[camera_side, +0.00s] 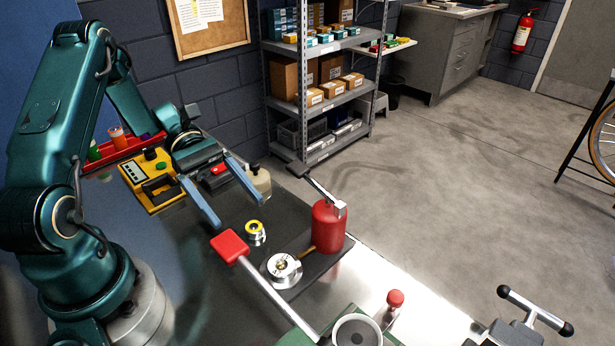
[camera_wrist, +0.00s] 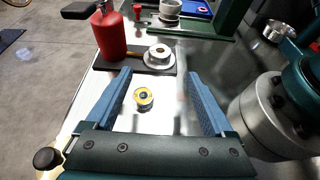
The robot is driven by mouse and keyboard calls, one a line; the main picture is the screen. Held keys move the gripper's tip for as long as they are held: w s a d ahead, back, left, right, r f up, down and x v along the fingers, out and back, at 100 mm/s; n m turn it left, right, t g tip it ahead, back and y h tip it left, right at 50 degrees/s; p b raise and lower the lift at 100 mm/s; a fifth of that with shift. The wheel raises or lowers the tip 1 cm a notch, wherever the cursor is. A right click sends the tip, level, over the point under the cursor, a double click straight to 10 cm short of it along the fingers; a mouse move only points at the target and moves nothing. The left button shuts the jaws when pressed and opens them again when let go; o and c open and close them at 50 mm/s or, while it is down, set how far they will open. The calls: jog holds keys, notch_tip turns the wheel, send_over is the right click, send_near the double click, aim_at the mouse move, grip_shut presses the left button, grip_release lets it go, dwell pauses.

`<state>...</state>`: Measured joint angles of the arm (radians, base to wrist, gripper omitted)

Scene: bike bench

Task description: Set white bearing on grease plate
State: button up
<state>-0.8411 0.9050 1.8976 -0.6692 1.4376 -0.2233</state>
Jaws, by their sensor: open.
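A small bearing-like part (camera_side: 256,239) with a yellow top ring, dark centre and silver side stands upright on the bench; it also shows in the wrist view (camera_wrist: 143,98). Its ring looks yellow, not white. My gripper (camera_side: 240,211) is open and empty above and behind it; in the wrist view my fingers (camera_wrist: 158,73) frame it, apart from it. A pale silver round plate (camera_side: 283,277) with a brass centre, which looks like the grease plate, sits on a dark base beside a red canister (camera_side: 328,228).
A red-knobbed lever (camera_side: 230,247) slants close to the part and plate. A pale bottle (camera_side: 260,183), a yellow box (camera_side: 146,188) and a red bin (camera_side: 112,153) stand near my gripper.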

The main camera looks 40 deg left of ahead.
jog(key=shift+a+r, duration=0.3)
jog(key=shift+a, duration=0.25)
jog(key=shift+r+m, duration=0.2)
jog(key=shift+m, duration=0.1)
jog(key=s+d+r+m+t+y, duration=0.2)
jog(key=r+m+y, duration=0.3)
jog(key=m, duration=0.3)
jog(key=s+d+r+m+t+y, duration=0.3)
jog(key=s+d+r+m+y, duration=0.1)
jog(key=m+y, duration=0.4)
jog(key=shift+s+r+m+t, duration=0.35)
jog(key=shift+r+m, duration=0.1)
jog(key=shift+m, duration=0.25)
